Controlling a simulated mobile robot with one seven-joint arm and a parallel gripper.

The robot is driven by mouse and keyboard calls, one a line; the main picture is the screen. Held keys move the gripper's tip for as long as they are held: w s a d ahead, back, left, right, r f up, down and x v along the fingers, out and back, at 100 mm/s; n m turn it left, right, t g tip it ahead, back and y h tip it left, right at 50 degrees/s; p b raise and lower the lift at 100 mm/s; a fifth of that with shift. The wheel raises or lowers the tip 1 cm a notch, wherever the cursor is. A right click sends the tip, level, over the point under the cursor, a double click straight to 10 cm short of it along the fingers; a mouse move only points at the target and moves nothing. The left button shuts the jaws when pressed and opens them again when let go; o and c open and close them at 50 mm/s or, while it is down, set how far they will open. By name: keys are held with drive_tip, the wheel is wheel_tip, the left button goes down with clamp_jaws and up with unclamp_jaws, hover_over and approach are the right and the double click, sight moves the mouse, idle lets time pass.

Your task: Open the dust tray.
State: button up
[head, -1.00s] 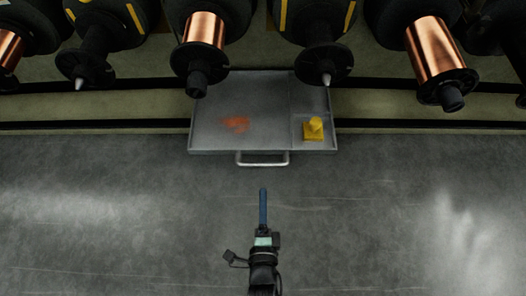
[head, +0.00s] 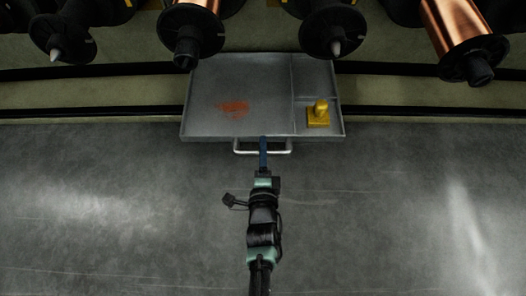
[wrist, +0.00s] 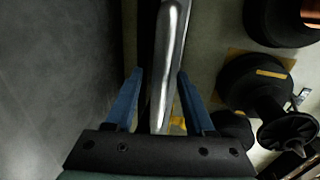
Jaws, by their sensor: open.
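The dust tray (head: 208,75) is a shallow grey tray beneath the spools, and its inside shows in the head view. A pale metal bar handle (head: 242,152) sits on its front edge. My gripper (head: 263,142) is at the middle of this handle. In the wrist view, the blue fingers of my gripper (wrist: 160,72) are open, and the handle (wrist: 170,50) runs between them. Contact with either finger cannot be made out.
An orange-brown patch (head: 233,108) lies in the tray's wide left compartment. A yellow block with a knob (head: 317,115) stands in the front right compartment. Copper spools (head: 455,30) and dark spindles (head: 333,33) hang over the back. The grey floor (head: 420,190) in front is clear.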

clamp_jaws()
idle(1.4)
